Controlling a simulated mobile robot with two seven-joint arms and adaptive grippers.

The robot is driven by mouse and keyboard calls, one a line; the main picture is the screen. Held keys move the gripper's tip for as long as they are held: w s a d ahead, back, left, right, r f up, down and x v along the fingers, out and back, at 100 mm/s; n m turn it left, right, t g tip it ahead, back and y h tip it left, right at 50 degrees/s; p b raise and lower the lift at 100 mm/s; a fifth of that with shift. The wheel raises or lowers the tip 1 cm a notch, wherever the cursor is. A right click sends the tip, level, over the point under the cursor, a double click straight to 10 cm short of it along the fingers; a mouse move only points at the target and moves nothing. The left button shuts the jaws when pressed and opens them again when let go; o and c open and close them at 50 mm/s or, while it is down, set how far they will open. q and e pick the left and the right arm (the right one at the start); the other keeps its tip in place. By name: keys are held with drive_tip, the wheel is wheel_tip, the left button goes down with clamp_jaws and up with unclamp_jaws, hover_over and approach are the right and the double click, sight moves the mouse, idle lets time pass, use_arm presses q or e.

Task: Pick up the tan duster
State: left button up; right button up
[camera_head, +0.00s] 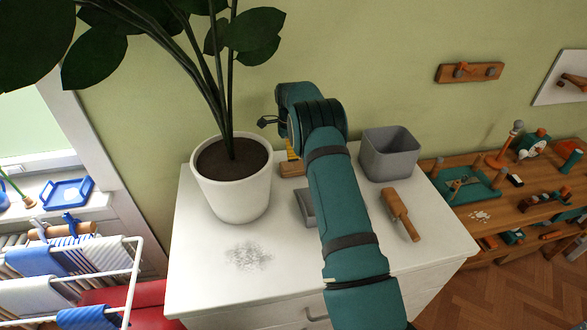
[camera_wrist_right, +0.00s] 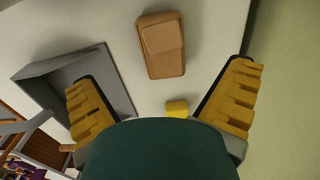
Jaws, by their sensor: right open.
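The tan duster (camera_head: 291,169) is a small block lying on the white cabinet top between the plant pot and my right arm, partly hidden by the arm. In the right wrist view the duster (camera_wrist_right: 162,58) shows as a rounded block with a smaller raised block on top, lying beyond and between my fingers. My right gripper (camera_head: 291,150) is above or beside it, mostly hidden by its own wrist. In the wrist view the right gripper (camera_wrist_right: 162,90) has its yellow-padded fingers wide apart with nothing held. My left gripper is not in view.
A grey dustpan-like piece (camera_head: 304,206), also in the wrist view (camera_wrist_right: 102,72), lies nearby. A white plant pot (camera_head: 234,190) stands left, a grey bin (camera_head: 388,160) and a wooden-handled brush (camera_head: 402,213) right. A small yellow block (camera_wrist_right: 177,107) shows between the fingers. Grey dust (camera_head: 248,255) lies in front.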

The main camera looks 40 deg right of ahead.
sight(290, 166)
wheel_tip(290, 166, down, 9)
drive_tip(key=b, duration=0.4)
drive_tip(key=shift+d, duration=0.15)
drive_tip(key=shift+r, duration=0.2)
drive_tip(key=c, duration=1.2)
